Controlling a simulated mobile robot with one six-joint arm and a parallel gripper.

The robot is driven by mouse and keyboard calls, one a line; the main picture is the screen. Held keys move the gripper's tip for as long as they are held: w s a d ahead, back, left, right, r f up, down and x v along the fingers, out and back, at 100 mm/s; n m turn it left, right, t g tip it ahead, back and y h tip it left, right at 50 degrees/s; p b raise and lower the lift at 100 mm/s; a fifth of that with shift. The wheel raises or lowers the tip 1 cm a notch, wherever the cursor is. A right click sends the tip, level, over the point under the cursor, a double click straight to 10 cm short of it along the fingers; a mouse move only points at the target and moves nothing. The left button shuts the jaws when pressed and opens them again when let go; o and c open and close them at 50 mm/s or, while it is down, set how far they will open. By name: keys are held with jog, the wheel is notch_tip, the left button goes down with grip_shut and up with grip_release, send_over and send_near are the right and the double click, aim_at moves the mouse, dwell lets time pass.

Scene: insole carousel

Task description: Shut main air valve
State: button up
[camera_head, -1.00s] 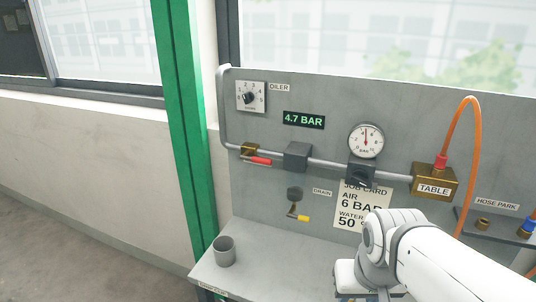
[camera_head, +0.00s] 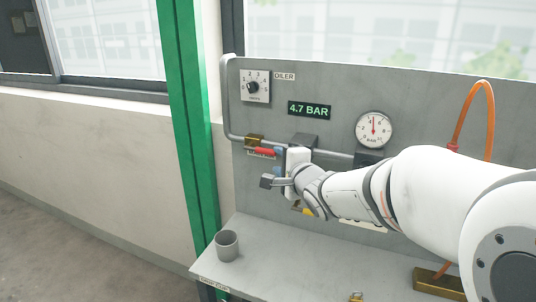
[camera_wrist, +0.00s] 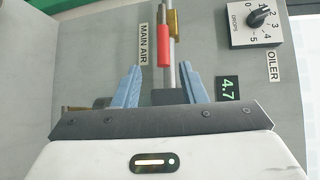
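The main air valve has a brass body (camera_head: 253,140) on the grey pipe and a red handle (camera_head: 264,151). The handle lies alongside the pipe. In the wrist view the red handle (camera_wrist: 164,50) runs up to the brass body (camera_wrist: 174,23), beside the MAIN AIR label (camera_wrist: 145,45). My gripper (camera_head: 277,161) is at the right end of the handle. In the wrist view my gripper (camera_wrist: 159,70) is open, with its blue fingers either side of the handle's near end. No contact shows.
An oiler dial (camera_head: 256,86), a 4.7 BAR display (camera_head: 309,110) and a round gauge (camera_head: 374,130) are on the panel. A dark block (camera_head: 303,140) sits on the pipe behind my gripper. A grey cup (camera_head: 227,245) stands on the bench, left. My arm hides the panel's lower right.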

aim_at(267, 152)
jog(key=shift+w+a+r+y, duration=0.1)
jog(key=shift+w+a+y, duration=0.2)
jog(key=shift+w+a, duration=0.25)
jog(key=x, duration=0.7)
jog(key=shift+s, duration=0.1)
grip_shut()
